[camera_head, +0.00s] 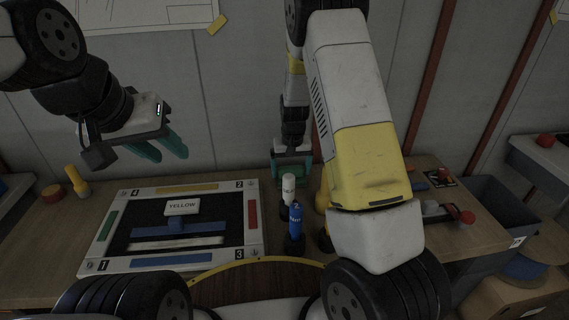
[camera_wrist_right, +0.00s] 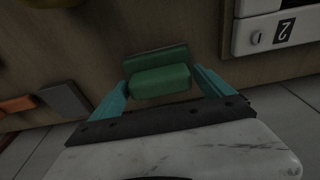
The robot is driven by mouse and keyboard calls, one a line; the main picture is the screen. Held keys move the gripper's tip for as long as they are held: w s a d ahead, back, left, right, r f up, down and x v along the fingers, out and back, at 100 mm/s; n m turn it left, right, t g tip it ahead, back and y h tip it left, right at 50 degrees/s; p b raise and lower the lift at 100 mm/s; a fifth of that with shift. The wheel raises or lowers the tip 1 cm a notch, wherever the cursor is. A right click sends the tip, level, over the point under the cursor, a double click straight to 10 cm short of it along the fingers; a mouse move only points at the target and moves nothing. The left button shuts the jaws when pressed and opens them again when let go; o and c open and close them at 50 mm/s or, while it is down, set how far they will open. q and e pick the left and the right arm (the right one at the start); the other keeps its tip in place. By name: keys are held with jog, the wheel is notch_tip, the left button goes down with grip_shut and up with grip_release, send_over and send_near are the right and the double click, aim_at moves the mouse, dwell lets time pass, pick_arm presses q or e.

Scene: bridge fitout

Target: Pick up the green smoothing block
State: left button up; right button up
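The green smoothing block (camera_wrist_right: 160,80) shows in the right wrist view over the wooden table, with a darker green part along its far side. My right gripper (camera_wrist_right: 160,88) has its teal fingers apart, one at each end of the block. They look very near its ends; contact cannot be made out. In the head view my right gripper (camera_head: 292,168) is low at the table's back edge, behind a white bottle, and the block is not clearly visible there. My left gripper (camera_head: 163,147) is raised above the table's left side, its teal fingers apart and empty.
A white-framed tray (camera_head: 150,265) with coloured strips and a YELLOW card (camera_head: 182,207) lies left of centre. A blue bottle (camera_head: 296,222) and the white bottle (camera_head: 288,188) stand near the right gripper. A dark bin (camera_head: 490,205) stands right of the table.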

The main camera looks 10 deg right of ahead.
aim_at(291, 167)
jog(key=c, duration=0.6)
jog(key=shift+o, duration=0.2)
notch_tip(291, 167, up, 10)
jog(key=shift+r, duration=0.1)
